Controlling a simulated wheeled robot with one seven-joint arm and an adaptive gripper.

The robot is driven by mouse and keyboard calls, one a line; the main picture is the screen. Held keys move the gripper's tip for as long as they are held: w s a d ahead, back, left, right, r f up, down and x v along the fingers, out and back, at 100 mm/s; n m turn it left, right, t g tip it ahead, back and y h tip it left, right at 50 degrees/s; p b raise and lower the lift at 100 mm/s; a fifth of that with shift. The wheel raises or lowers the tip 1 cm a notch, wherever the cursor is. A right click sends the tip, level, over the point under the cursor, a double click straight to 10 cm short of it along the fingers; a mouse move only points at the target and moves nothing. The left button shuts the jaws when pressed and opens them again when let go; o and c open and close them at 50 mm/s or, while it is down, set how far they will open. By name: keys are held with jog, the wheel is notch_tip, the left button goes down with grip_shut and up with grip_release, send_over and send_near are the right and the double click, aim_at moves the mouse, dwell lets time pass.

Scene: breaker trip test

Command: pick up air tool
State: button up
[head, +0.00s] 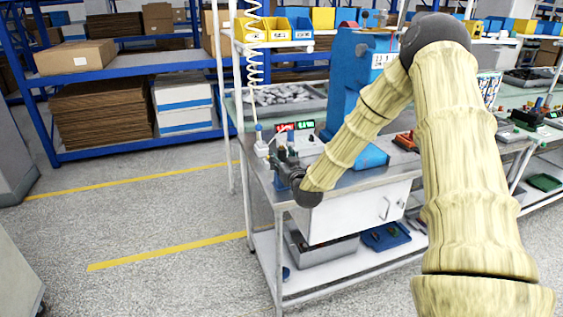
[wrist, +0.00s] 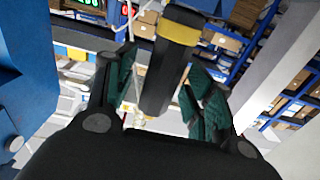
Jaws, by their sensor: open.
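In the wrist view a black cylindrical body with a yellow band, which looks like the air tool (wrist: 168,62), stands between the two green-padded fingers of my gripper (wrist: 164,88). The fingers are open, with a visible gap on each side of the tool. In the head view my gripper (head: 281,158) is over the left end of the workbench, next to the small meters. The air tool cannot be told apart from the gripper there.
A blue press-like machine (head: 352,95) stands on the workbench (head: 352,180) behind my forearm. Small meters with red and green displays (head: 306,136) sit close to the gripper. A tray of metal parts (head: 285,97) lies behind. The floor left of the bench is clear.

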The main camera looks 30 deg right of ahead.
jog(key=shift+w, duration=0.1)
jog(key=c, duration=1.1)
jog(key=shift+r, duration=0.15)
